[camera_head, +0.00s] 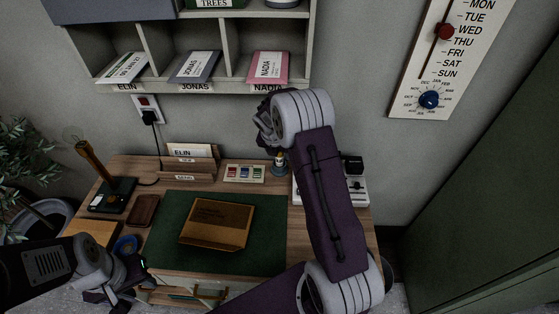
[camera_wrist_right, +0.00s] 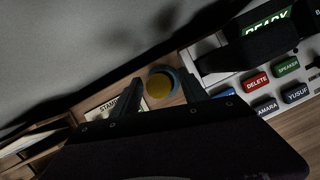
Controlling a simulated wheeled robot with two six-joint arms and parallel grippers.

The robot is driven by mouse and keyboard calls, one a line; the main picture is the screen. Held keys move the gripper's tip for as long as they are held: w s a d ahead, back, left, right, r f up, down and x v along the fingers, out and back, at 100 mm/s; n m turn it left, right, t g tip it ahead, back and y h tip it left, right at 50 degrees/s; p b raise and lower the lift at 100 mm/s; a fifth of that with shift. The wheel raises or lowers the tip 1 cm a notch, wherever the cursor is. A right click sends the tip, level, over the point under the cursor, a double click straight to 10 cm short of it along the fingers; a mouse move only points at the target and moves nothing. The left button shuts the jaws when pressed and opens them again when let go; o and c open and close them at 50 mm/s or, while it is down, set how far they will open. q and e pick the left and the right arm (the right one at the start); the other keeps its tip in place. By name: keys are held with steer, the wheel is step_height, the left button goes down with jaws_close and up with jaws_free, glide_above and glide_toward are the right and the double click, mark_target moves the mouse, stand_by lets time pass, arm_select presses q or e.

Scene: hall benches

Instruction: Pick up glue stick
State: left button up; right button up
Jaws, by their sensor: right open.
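What looks like the glue stick (camera_head: 280,160) stands upright at the back of the desk, small and partly hidden by my right arm. In the right wrist view I see it end-on as a round yellow top (camera_wrist_right: 159,86) with a blue-grey rim. My right gripper (camera_head: 267,130) is above the back of the desk. In the wrist view its open fingers (camera_wrist_right: 161,78) lie on either side of the yellow top; I cannot tell whether they touch it. My left gripper (camera_head: 126,278) is low at the front left; its jaws are unclear.
A stamp tray (camera_head: 244,174) stands just left of the glue stick, and a device with labelled buttons (camera_wrist_right: 257,82) stands to its right. A brown box (camera_head: 216,222) lies on the green mat (camera_head: 268,245). A lamp (camera_head: 112,194) and a blue ring (camera_head: 126,244) are at left. Shelves (camera_head: 205,84) hang above.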

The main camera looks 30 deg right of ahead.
steer(key=shift+f, duration=0.25)
jaws_close()
steer(key=shift+r, duration=0.1)
